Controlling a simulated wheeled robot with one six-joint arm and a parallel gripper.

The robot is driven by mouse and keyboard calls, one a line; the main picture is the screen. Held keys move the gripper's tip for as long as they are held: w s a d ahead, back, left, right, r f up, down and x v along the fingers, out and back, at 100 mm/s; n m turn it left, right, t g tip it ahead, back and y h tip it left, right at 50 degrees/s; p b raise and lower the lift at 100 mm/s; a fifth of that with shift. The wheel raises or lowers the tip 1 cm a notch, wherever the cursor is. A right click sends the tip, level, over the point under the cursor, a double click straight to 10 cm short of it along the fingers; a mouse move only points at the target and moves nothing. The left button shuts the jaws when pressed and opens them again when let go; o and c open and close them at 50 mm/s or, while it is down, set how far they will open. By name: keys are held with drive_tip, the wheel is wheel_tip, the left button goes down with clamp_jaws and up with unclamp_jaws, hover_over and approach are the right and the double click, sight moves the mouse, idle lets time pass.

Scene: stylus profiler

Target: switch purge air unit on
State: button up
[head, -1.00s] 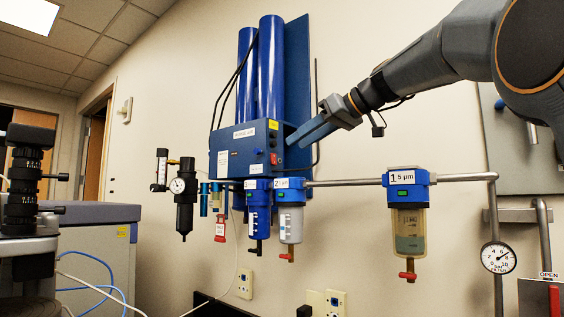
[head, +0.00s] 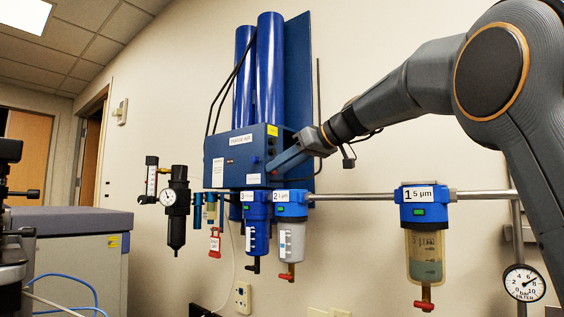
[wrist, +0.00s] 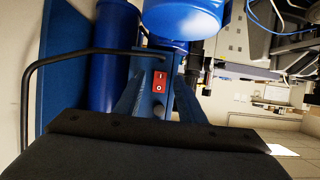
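The purge air unit is a blue box (head: 226,172) on the wall with two tall blue cylinders (head: 270,70) above it and a "PURGE AIR" label. Its red rocker switch (wrist: 160,81), marked I and O, shows in the wrist view, between my fingers and beyond them. I cannot tell which way it is set. In the head view my gripper (head: 272,169) reaches from the right to the box's right side and hides the switch there. The two fingers stand apart with nothing between them, so my gripper (wrist: 159,80) is open. Contact with the box cannot be told.
Filter bowls 3 (head: 257,237), 2 (head: 291,240) and 1 (head: 425,256) hang on a pipe below the unit. A black regulator with a gauge (head: 168,197) is at left. A dark pipe (wrist: 25,100) bends close by in the wrist view.

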clamp_jaws()
drive_tip(key=shift+f, duration=0.1)
drive_tip(key=b, duration=0.3)
drive_tip(key=y+b, duration=0.1)
drive_tip(key=b, duration=0.2)
drive_tip(key=shift+w+f+t, duration=0.1)
drive_tip(key=shift+f+t, duration=0.15)
drive_tip(key=shift+t, duration=0.15)
drive_tip(key=t+y+b, duration=0.1)
drive_tip(key=b, duration=0.6)
drive_tip(key=shift+f, duration=0.15)
drive_tip(key=shift+b, duration=0.85)
unclamp_jaws()
